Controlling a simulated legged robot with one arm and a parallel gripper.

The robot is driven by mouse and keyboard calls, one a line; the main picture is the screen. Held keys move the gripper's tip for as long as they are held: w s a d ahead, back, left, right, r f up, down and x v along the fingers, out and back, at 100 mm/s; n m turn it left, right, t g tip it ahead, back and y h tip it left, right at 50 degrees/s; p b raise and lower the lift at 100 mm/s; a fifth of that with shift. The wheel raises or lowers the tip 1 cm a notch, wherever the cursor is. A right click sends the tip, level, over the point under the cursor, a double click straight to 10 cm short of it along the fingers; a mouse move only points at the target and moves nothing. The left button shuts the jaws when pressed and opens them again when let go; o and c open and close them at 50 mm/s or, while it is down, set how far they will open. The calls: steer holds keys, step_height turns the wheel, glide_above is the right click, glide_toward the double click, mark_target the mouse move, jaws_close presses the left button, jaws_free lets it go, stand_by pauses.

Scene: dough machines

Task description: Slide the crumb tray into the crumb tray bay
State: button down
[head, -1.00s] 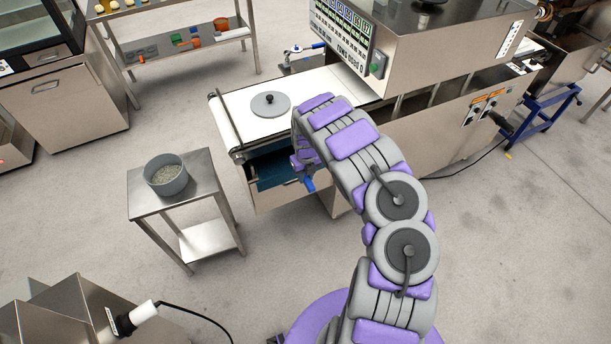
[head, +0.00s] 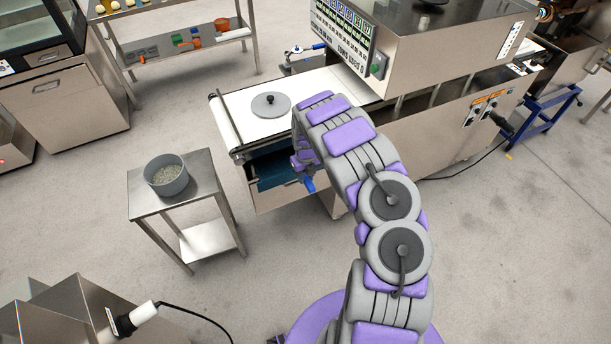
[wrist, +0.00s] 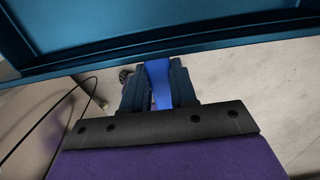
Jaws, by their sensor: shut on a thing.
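The crumb tray (head: 277,170) is dark blue-teal and sits partly inside the opening under the conveyor's end, which is the crumb tray bay (head: 250,163). In the wrist view the tray (wrist: 150,35) spans the top, with its rim and inner floor showing. My gripper (wrist: 160,85) is shut on the tray's blue handle (wrist: 158,82), which sticks out from the tray's near wall. In the head view the blue handle (head: 309,184) shows just below my wrist, and the arm hides part of the tray. How deep the tray sits cannot be told.
A round grey lid (head: 271,105) with a black knob lies on the white conveyor belt. A steel side table (head: 207,190) with a grey bowl (head: 166,176) stands left of the bay. A cable (wrist: 50,115) lies on the floor. Open floor surrounds my base.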

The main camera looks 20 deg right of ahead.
steer(key=shift+w+a, duration=0.15)
steer(key=shift+w, duration=3)
stand_by(0.4)
jaws_free()
stand_by(0.7)
steer(key=shift+r, duration=0.2)
stand_by(0.5)
steer(key=shift+r, duration=1.6)
step_height(320, 180, up, 17)
steer(key=p, duration=0.4)
steer(key=shift+s, duration=0.2)
steer(key=shift+r, duration=0.1)
